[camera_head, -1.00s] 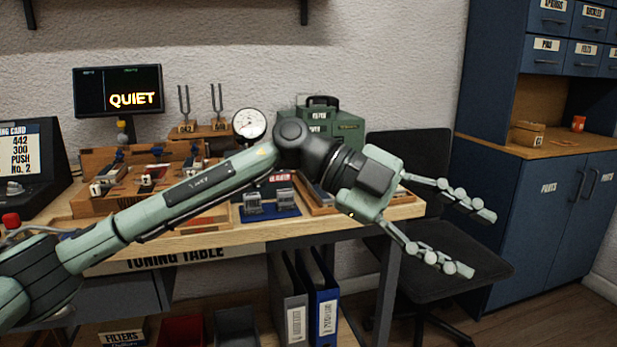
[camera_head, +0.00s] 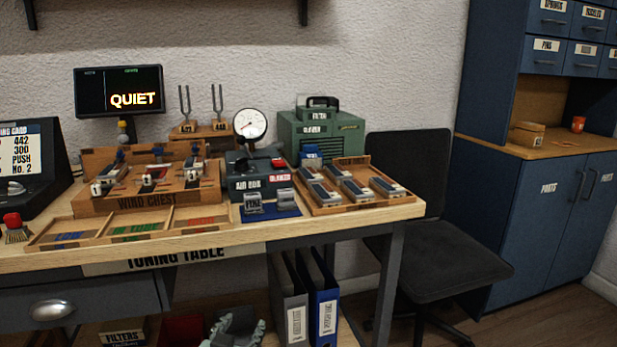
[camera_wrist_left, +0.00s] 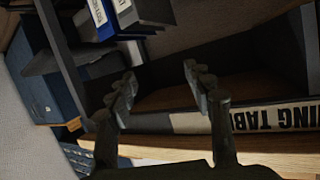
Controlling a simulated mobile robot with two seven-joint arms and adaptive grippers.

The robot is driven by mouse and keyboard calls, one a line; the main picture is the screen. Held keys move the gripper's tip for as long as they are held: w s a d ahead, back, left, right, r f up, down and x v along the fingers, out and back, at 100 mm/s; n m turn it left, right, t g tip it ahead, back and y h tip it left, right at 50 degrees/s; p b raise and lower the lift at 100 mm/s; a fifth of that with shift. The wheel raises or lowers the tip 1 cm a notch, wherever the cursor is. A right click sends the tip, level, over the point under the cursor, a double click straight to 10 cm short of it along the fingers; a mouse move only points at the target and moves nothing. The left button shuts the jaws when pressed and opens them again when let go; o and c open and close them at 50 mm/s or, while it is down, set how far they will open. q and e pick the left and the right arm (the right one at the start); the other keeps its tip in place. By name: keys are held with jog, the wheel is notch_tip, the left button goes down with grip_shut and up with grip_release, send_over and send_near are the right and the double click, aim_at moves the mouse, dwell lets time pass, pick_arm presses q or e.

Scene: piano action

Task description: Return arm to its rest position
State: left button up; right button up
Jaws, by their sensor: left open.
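My left gripper (camera_head: 236,330) shows only in part at the bottom edge of the head view, low in front of the tuning table (camera_head: 330,222). In the left wrist view my left gripper (camera_wrist_left: 160,78) is open, its two fingers apart with nothing between them. The table's front edge with its lettered label (camera_wrist_left: 265,117) shows beyond the fingers, turned over in that view. The rest of my left arm is out of the head view. My right gripper is not in view.
On the table stand the wind chest (camera_head: 150,198), air box (camera_head: 247,178), dial gauge (camera_head: 250,124), green case (camera_head: 318,132) and reed tray (camera_head: 390,203). Binders (camera_head: 322,305) stand below. A black chair (camera_head: 430,255) and blue cabinet (camera_head: 550,215) are right.

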pick_arm(q)
jog(key=s+a+f+g+y, duration=0.1)
jog(key=s+a+f+g, duration=0.2)
jog(key=s+f, duration=0.4)
jog(key=s+a+f+g+y, duration=0.1)
jog(key=s+a+f+g, duration=0.3)
jog(key=s+f, duration=0.4)
jog(key=s+a+f+g, duration=0.4)
jog(key=s+a+f, duration=0.2)
jog(key=s, duration=0.9)
notch_tip(320, 180, down, 2)
jog(key=shift+n+y, duration=0.4)
